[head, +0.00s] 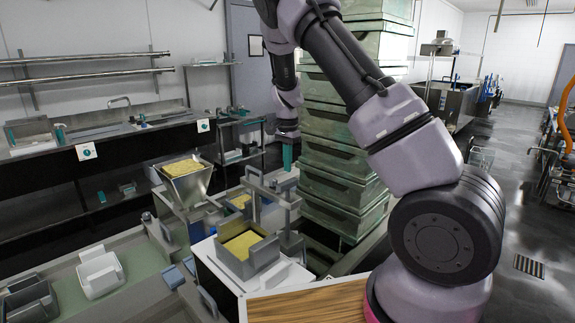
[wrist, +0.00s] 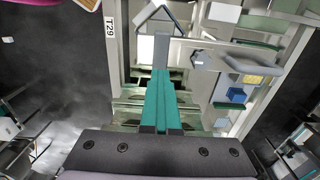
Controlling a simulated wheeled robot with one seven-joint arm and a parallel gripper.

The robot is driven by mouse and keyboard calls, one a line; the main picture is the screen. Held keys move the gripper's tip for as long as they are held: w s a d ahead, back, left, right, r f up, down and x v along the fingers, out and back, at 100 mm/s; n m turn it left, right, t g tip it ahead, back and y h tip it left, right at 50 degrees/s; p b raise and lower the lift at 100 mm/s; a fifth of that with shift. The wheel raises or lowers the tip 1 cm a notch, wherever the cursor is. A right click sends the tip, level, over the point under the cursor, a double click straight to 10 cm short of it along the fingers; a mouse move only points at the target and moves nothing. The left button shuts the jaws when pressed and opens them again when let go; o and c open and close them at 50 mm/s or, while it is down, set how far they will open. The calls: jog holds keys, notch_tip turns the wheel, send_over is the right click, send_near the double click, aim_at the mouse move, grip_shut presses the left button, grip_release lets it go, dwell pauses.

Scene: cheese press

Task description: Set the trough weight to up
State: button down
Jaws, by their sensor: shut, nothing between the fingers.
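My gripper (head: 287,165) points down beside the stacked green crates, above the back part of the press bench. In the wrist view its teal fingers (wrist: 160,75) are together with nothing between them. A grey trough (head: 263,258) with yellow curd stands on the white-sided press in the head view, in front of and below my gripper. A grey upright frame with bars (head: 257,187) rises behind the trough. I cannot tell for sure which part is the trough weight or how it is set. My gripper looks apart from the frame and the trough.
A tall stack of green crates (head: 345,160) stands close to the right of my gripper. A steel hopper of curd (head: 188,185) is at the left. A wooden board (head: 305,303) lies at the front. Open dark floor (head: 490,215) lies at the right.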

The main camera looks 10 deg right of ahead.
dwell(0.4)
jog(key=c, duration=0.6)
grip_release()
jog(key=shift+c, duration=0.2)
notch_tip(320, 180, up, 11)
jog(key=shift+f, duration=0.1)
